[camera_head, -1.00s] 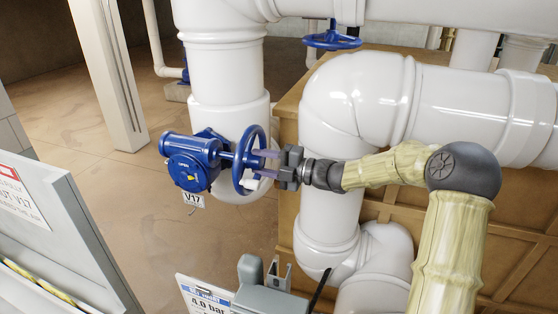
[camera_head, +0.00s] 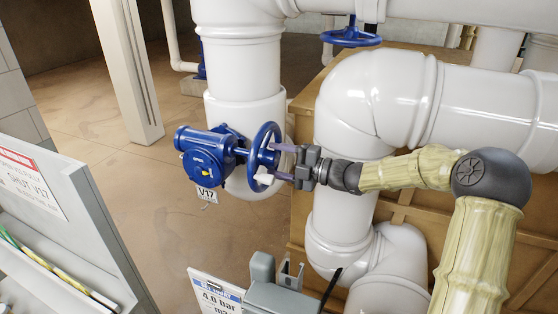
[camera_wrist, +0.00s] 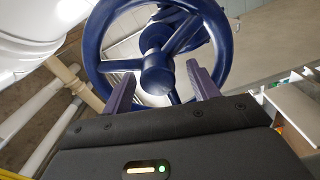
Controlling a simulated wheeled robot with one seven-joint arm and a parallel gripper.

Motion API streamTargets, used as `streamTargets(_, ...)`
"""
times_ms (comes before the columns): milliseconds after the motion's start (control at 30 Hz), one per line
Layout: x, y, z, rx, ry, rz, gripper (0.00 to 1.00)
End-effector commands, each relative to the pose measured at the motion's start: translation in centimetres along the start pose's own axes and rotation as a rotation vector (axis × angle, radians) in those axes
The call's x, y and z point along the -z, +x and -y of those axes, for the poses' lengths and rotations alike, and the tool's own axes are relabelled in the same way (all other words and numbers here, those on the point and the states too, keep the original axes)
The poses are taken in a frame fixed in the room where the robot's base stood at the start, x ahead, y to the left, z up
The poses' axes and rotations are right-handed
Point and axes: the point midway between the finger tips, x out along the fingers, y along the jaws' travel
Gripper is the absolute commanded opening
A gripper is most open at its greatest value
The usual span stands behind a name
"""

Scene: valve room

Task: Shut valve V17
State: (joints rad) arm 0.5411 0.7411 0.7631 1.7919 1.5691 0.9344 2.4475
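Valve V17 has a blue gearbox body (camera_head: 205,155) with a white V17 tag (camera_head: 207,195) hanging below it. In the wrist view the wheel (camera_wrist: 157,75) faces me, hub in the middle, and the two fingers (camera_wrist: 162,88) are spread wide on either side of the hub.
Large white pipes (camera_head: 350,100) stand close behind and right of my arm. Another blue handwheel (camera_head: 351,37) sits higher up. A gauge sign reading 4.0 bar (camera_head: 217,294) is at the bottom. A grey panel with a SHUT V17 notice (camera_head: 28,185) stands at left. Open floor (camera_head: 110,180) lies between.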

Motion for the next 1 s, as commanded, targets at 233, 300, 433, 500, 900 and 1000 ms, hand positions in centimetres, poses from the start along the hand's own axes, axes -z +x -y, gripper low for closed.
streamTargets(233, 0.0, 0.0, -0.2, -0.003, -0.004, -0.001, 0.59)
streamTargets(300, 0.0, -0.2, -0.2, -0.003, -0.004, 0.0, 0.59)
streamTargets(433, -0.1, -1.4, -0.1, -0.005, -0.005, 0.001, 0.59)
streamTargets(500, -0.1, -2.4, 0.1, -0.003, -0.006, 0.002, 0.59)
streamTargets(900, -0.1, -10.2, 0.2, -0.002, -0.006, 0.002, 0.59)
streamTargets(1000, -0.1, -12.3, 0.3, -0.002, -0.004, 0.003, 0.59)
